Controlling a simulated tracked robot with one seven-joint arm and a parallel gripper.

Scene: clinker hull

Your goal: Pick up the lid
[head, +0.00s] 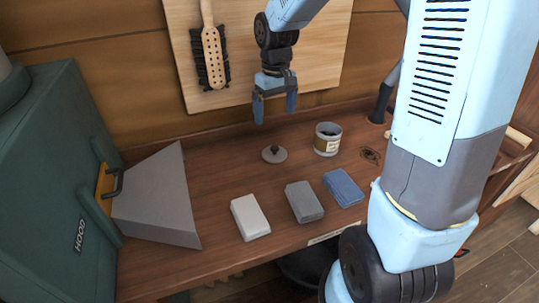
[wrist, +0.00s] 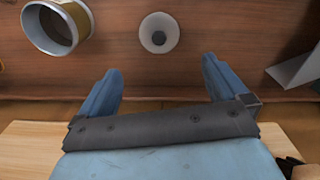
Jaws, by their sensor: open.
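The lid (head: 274,154) is a small round grey disc with a dark knob on top. It lies flat on the wooden bench, left of an open tin. In the wrist view the lid (wrist: 159,33) shows near the top middle, beyond my fingertips and between their lines. My gripper (head: 274,108) hangs above the bench with its fingers pointing down, over and slightly behind the lid, apart from it. My gripper also shows in the wrist view (wrist: 162,78), with its two blue fingers spread and nothing between them.
The open tin (head: 327,139) stands right of the lid. White (head: 250,217), grey (head: 304,202) and blue (head: 344,188) blocks lie along the front. A grey sloped hood (head: 160,197) is at left. A brush (head: 212,55) hangs on the back board. Bare bench surrounds the lid.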

